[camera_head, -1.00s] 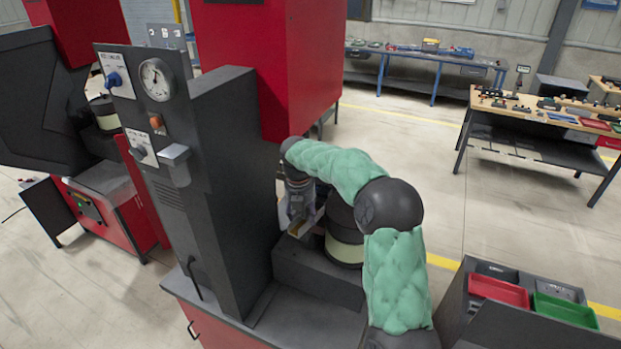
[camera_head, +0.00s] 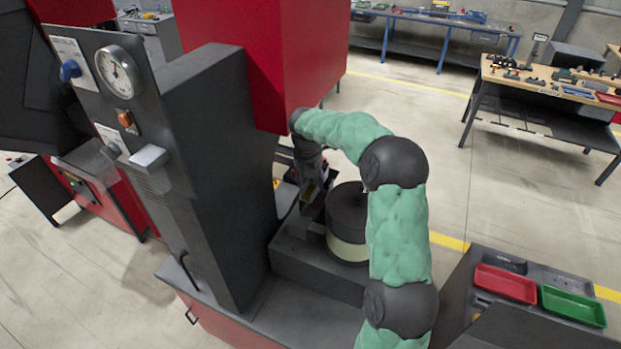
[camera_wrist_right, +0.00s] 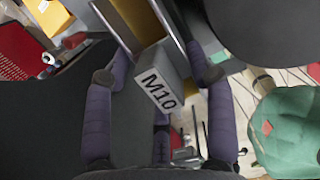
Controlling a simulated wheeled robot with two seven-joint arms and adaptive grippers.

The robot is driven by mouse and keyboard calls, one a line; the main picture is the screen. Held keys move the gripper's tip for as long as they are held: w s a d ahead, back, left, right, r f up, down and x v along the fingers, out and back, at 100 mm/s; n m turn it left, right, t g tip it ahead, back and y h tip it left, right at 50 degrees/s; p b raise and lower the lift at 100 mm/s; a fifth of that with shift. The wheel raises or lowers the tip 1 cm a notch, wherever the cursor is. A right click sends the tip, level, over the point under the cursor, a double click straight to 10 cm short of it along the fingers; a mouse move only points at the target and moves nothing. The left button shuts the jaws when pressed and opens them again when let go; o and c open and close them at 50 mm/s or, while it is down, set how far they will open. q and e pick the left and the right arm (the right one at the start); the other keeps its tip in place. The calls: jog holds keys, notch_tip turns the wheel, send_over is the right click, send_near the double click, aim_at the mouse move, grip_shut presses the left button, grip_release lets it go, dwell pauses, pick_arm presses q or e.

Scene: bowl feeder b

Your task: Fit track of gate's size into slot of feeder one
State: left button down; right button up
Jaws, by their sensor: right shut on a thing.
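My right gripper (camera_head: 309,188) is beside the round dark bowl feeder (camera_head: 347,212) with its pale band, next to the tall grey column. The track's channel runs away from the camera between the fingertips. The slot cannot be made out, so I cannot tell whether the track touches it. A dark curved surface, probably the bowl (camera_wrist_right: 268,30), is close at the right. My left gripper is not in view.
In the right wrist view a yellow piece with a pale end (camera_wrist_right: 50,15) lies at the upper left. Red (camera_head: 505,283) and green (camera_head: 573,306) trays are at lower right.

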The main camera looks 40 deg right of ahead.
jog(key=shift+s+f, duration=0.1)
jog(key=shift+f, duration=0.1)
jog(key=shift+w+d+f, duration=0.1)
jog(key=shift+w+f, duration=0.05)
jog(key=shift+w, duration=0.1)
jog(key=shift+s, duration=0.1)
jog(key=shift+f+b, duration=1.3)
jog(key=shift+f, duration=1.55)
jog(key=shift+p, duration=0.5)
